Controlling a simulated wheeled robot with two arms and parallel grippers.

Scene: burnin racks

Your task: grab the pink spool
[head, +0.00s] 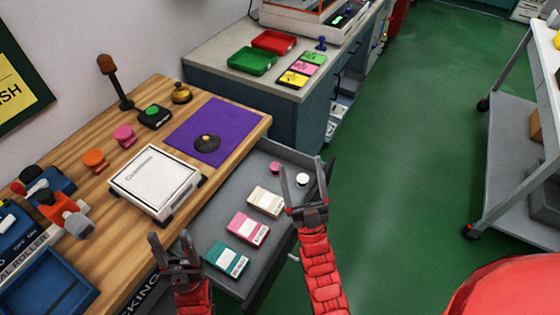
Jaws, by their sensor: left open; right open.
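A pink spool-like piece (124,134) stands on the wooden bench, beside a similar orange piece (95,160). A smaller pink round item (275,167) lies in the open grey drawer, near a white round one (303,180). I cannot tell for certain which pink item is the spool. My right gripper (307,170) is open, over the drawer's far right part; its fingers appear around the white round item in the picture, contact unclear. The small pink item is just left of it. My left gripper (171,240) is open and empty near the bench's front edge.
The drawer (262,282) also holds white, pink and teal labelled boxes. A white device (157,182), purple mat (205,132) and black lever (115,80) occupy the bench. A grey cart (510,190) stands right; green floor (410,150) between is clear.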

